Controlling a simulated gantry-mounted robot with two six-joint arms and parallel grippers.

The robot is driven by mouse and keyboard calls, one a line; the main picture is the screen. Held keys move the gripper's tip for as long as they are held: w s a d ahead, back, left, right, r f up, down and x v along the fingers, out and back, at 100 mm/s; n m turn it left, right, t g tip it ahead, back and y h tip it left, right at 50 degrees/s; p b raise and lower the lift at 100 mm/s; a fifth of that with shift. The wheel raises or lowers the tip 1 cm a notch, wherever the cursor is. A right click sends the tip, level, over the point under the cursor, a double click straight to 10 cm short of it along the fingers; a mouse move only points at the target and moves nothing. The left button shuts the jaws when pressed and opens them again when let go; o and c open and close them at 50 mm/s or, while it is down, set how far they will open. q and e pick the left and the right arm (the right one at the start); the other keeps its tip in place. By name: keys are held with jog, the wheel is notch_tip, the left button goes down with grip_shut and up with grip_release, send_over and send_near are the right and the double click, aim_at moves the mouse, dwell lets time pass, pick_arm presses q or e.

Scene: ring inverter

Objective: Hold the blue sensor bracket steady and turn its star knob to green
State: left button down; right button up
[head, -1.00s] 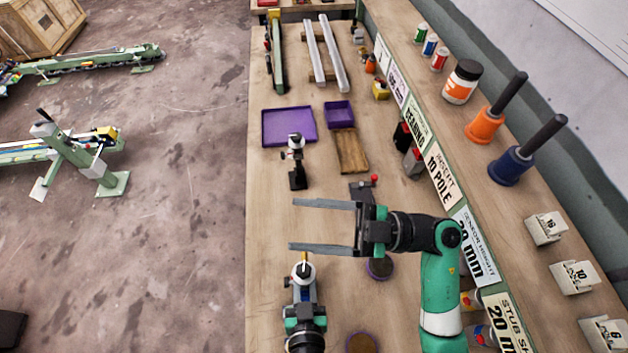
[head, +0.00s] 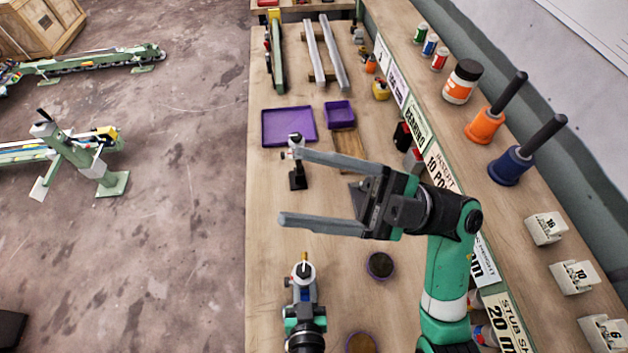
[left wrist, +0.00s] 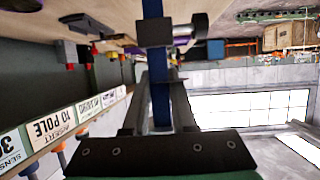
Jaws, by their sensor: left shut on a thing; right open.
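The blue sensor bracket (head: 307,292) stands at the near end of the bench with a white round head (head: 303,271) on top. My left gripper (head: 303,298) is shut on the bracket's blue upright (left wrist: 156,70), which runs between the two fingers in the left wrist view. A dark knob-like part (left wrist: 200,26) sticks out sideways from a black clamp on the upright; I cannot make out its star shape or any green mark. My right gripper (head: 290,187) is open and empty, beyond the blue bracket, its fingers pointing left.
A similar dark stand (head: 297,178) is by my right gripper's far finger. A raised shelf with labels (head: 445,172) and orange and blue spools runs along the right. Two round purple-rimmed pieces lie near the bracket.

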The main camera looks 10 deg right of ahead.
jog(key=m+h, duration=0.6)
jog(key=m, duration=0.5)
send_near(304, 271)
jog(key=w+a+f, duration=0.2)
jog(key=a+f, duration=0.2)
jog(key=s+a+r+n+g, duration=0.2)
jog(key=a+n+g, duration=0.1)
jog(key=a, duration=0.6)
jog(key=shift+r+n+g, duration=0.3)
jog(key=shift+r+n, duration=0.05)
jog(key=shift+n, duration=0.35)
grip_shut()
